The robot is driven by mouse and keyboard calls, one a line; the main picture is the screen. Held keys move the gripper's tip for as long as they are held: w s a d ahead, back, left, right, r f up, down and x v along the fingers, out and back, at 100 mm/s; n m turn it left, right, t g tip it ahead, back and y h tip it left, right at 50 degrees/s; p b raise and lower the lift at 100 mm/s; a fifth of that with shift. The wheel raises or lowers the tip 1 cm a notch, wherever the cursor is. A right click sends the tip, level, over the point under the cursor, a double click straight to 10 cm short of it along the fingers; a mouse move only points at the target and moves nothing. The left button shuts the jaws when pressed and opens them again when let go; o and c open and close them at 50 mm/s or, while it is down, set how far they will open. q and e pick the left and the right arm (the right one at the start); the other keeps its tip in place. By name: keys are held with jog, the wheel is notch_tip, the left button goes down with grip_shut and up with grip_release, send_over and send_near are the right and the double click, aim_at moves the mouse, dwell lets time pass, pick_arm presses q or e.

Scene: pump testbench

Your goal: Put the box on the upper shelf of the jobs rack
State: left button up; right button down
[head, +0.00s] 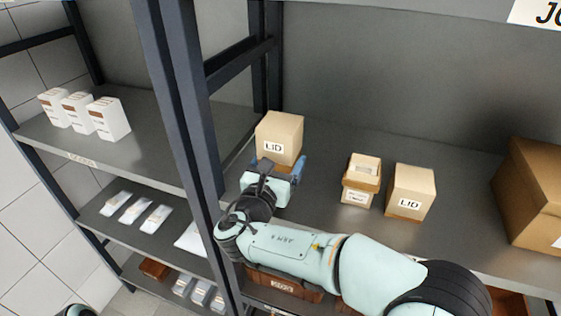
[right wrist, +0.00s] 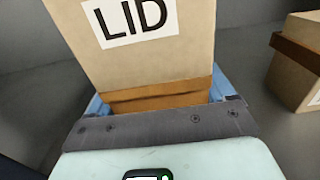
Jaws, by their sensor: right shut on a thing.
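A tan cardboard box (head: 279,137) with a white "LID" label is at the left end of the upper shelf (head: 330,140) of the jobs rack, beside the dark post. My right gripper (head: 282,166) is shut on the lower part of this box. In the right wrist view the box (right wrist: 140,60) stands upright between the blue fingers (right wrist: 160,98), with a brown band low on its front. The gripper hides the box's base, so I cannot tell whether it touches the shelf. My left gripper is not in view.
A post (head: 180,120) separates this rack from the left one, which holds white cartons (head: 107,118). The shelf between the held box and the small box is clear.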

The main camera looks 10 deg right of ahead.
jog(key=shift+f, duration=0.15)
grip_release()
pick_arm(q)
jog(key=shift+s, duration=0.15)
pick_arm(e)
jog(key=shift+s, duration=0.1)
jog(key=shift+s+a+r, duration=0.1)
jog(key=shift+a+r, duration=0.05)
jog(key=shift+r, duration=0.1)
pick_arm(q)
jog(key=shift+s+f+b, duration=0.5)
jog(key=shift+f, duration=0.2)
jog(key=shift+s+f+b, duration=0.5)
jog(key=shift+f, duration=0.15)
pick_arm(e)
jog(key=v, duration=1.1)
jog(key=shift+s, duration=0.25)
jog(key=shift+a, duration=0.15)
jog(key=shift+f, duration=0.1)
